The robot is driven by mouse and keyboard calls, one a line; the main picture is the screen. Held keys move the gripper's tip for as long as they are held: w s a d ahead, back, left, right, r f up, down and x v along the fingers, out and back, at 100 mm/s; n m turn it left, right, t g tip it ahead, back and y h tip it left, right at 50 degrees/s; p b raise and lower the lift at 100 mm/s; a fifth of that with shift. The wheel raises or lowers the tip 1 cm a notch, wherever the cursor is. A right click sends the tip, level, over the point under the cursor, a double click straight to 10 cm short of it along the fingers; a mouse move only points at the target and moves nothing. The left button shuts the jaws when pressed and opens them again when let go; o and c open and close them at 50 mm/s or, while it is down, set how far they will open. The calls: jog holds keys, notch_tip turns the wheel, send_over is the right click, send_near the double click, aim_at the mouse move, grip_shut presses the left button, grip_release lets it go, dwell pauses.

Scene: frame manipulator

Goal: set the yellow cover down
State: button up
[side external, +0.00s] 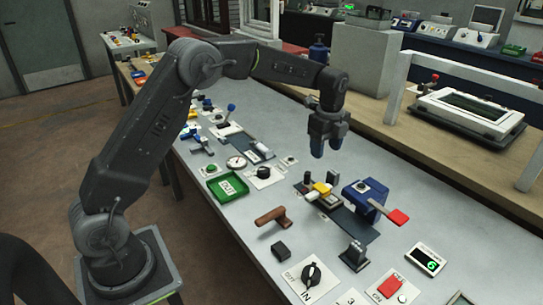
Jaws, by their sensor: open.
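A small yellow piece (321,188), which looks like the yellow cover, sits on a low dark fixture (345,216) in the middle of the table. A white or grey block lies against it, and I cannot tell how it is seated. My gripper (328,149) points down with its two blue fingertips apart. It hangs above the table, higher in the picture than the yellow piece. Nothing shows between the fingers, and they are clear of the fixture.
A blue clamp with a red-tipped lever (376,203) stands right of the yellow piece. A brown handle (272,216), a black block (281,249) and a green tray (227,187) lie to the left. A rotary switch (311,275) and a green-lit display (428,260) are near the front.

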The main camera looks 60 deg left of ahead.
jog(key=s+d+r+n+t, duration=0.3)
jog(key=s+r+n, duration=0.6)
jog(key=s+r, duration=0.55)
jog(key=s+d+f+n+t, duration=0.1)
jog(key=s+f+n, duration=0.3)
jog(key=s+n, duration=0.5)
jog(key=s+t, duration=0.1)
jog(key=s, duration=0.8)
jog(key=shift+s+t, duration=0.3)
jog(key=shift+s, duration=0.05)
